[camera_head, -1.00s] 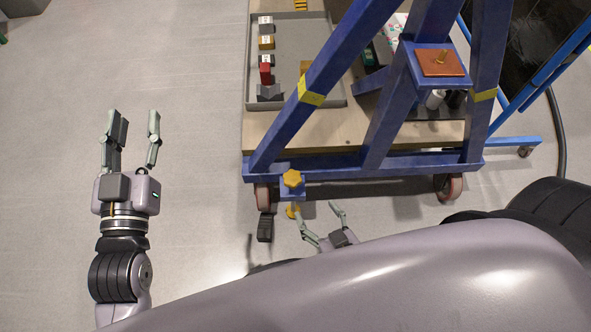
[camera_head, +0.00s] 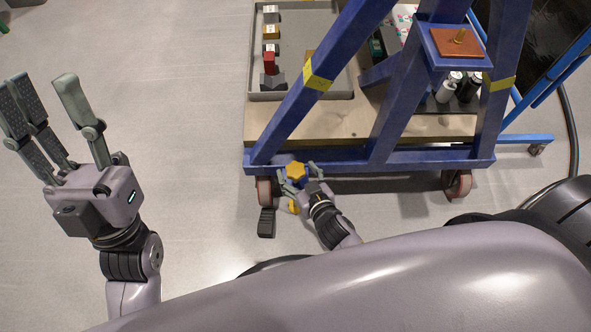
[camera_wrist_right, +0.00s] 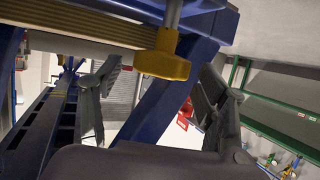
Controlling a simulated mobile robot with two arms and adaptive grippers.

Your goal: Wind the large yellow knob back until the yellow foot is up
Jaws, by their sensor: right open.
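The large yellow knob (camera_head: 296,172) sits at the near left corner of the blue frame (camera_head: 340,160). My right gripper (camera_head: 297,169) is open, with a finger on either side of the knob. In the right wrist view the knob (camera_wrist_right: 163,62) is on a metal shaft between the spread fingers (camera_wrist_right: 155,90); contact is not clear. The yellow foot (camera_head: 293,207) shows below the knob, partly hidden by my right gripper. Its gap to the floor cannot be judged. My left gripper (camera_head: 45,95) is open and empty at the far left, away from the frame.
A caster (camera_head: 264,190) and a dark block (camera_head: 267,222) are just left of the foot. Another caster (camera_head: 457,185) is at the frame's right. A grey tray (camera_head: 300,94) with several blocks lies on the wooden deck (camera_head: 345,122).

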